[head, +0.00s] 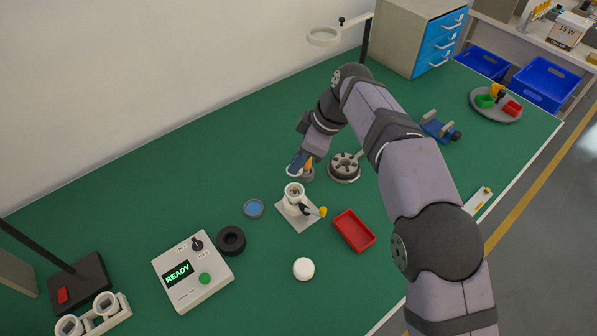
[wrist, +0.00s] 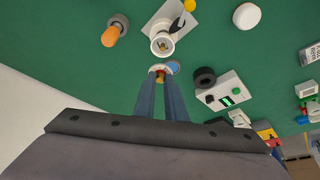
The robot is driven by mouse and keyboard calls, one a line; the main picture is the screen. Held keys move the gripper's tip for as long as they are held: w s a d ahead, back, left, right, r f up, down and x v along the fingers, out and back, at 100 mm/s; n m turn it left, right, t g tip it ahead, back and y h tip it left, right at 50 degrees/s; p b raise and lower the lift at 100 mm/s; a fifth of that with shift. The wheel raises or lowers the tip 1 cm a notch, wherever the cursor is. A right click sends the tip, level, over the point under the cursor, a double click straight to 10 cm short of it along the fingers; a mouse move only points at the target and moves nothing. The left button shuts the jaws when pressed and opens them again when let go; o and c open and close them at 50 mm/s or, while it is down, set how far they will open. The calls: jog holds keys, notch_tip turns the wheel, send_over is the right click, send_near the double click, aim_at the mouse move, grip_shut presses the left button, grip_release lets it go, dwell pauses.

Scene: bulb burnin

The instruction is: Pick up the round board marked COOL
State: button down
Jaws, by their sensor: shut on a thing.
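My gripper (head: 296,172) is above the green bench, left of the round grey fixture with holes (head: 345,167). In the wrist view, my gripper (wrist: 160,82) is shut on a small round piece (wrist: 159,68), pale with a reddish edge and a brass-coloured part below. No COOL marking is readable on it or elsewhere, so I cannot tell if it is the board. A white socket stand (head: 293,197) is on a square plate, with a brass-coloured part inside it (wrist: 162,43). A blue-topped disc (head: 253,208) lies left of the stand.
A black ring (head: 231,241), a READY control box (head: 194,270), a white puck (head: 303,268) and a red tray (head: 354,231) lie nearer the front. The bench's left back is clear.

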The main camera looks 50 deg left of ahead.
jog(key=shift+r+p, duration=2.3)
jog(key=shift+r, duration=0.4)
